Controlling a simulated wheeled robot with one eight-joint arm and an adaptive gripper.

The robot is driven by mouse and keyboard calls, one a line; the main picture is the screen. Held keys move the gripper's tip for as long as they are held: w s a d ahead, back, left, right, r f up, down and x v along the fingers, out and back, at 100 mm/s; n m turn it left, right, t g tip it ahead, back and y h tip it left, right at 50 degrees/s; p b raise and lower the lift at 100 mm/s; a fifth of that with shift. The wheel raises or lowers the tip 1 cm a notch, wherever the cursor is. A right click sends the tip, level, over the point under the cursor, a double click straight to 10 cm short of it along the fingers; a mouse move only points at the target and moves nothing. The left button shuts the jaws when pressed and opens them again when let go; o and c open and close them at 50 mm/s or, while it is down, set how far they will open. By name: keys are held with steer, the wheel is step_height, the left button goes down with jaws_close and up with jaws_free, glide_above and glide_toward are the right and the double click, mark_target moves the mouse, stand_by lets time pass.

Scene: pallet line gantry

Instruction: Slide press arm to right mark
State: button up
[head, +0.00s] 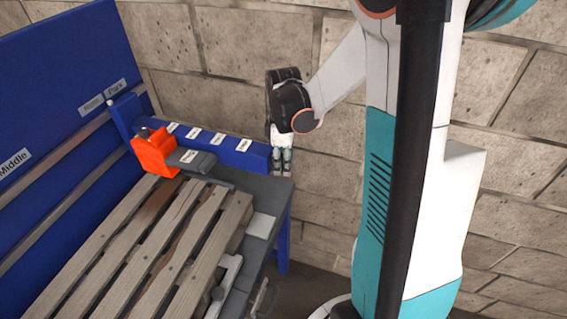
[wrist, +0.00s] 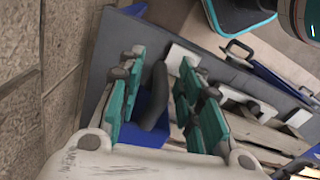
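The press carriage (head: 152,154) is an orange block at the left end of a blue rail (head: 230,153). Its grey press arm (head: 192,159) reaches right and carries a white label. Several small white labels mark the rail's top; their text is too small to read. My gripper (head: 282,172) points down at the rail's right end, apart from the carriage. In the wrist view, my gripper (wrist: 162,110) has its teal fingers spread. A dark grey rounded piece (wrist: 157,98) and blue rail surface show between them; I cannot tell whether anything touches.
A wooden pallet (head: 150,255) lies on the grey table (head: 254,192) in front of the rail. A blue panel (head: 50,110) with labels, one reading "Middle", stands at the left. A stone wall (head: 230,50) is close behind the rail. Floor shows right of the table.

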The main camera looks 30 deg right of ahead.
jaws_close()
steer(key=shift+s, duration=0.1)
steer(key=shift+s+a, duration=0.3)
steer(key=shift+a, duration=0.15)
jaws_free()
step_height(320, 180, up, 12)
stand_by(0.8)
